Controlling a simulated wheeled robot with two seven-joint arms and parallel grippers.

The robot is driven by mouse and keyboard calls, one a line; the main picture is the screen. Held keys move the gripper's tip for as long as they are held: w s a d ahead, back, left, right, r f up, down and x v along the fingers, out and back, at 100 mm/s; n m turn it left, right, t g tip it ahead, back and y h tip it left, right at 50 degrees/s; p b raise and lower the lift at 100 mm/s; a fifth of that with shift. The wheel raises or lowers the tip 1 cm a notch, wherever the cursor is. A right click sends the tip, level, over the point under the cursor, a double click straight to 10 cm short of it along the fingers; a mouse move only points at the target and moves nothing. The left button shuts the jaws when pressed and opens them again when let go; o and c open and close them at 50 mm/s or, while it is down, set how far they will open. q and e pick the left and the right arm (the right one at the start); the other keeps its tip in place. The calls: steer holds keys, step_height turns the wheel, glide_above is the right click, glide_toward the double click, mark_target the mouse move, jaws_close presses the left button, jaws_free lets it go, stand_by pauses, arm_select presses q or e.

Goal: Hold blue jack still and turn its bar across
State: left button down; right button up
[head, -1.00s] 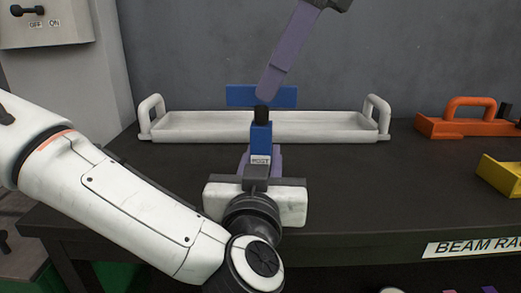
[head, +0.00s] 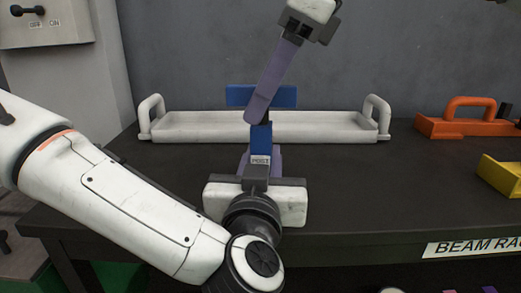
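The blue jack's post (head: 261,150) stands upright near the table's front, with a label on its face. Its wide blue bar (head: 285,97) sits on top and runs left to right in the picture. My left gripper (head: 261,160) comes in from the front, with a purple finger on each side of the post, and appears closed on it. My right gripper (head: 256,112) reaches down from above. Its purple finger covers the middle of the bar and the post's top; its second finger and any contact are hidden, so its opening is unclear.
A white tray (head: 190,127) with two end handles lies behind the jack. An orange handled block (head: 465,125) and a yellow bin (head: 500,178) are at the right. The dark table (head: 370,185) is clear between the jack and these.

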jaws_close()
steer(key=shift+n+g, duration=0.7)
steer(key=shift+n, duration=1)
steer(key=o, duration=1.3)
jaws_free()
arm_select(q)
steer(key=c, duration=1.4)
jaws_free()
steer(key=shift+o, duration=0.2)
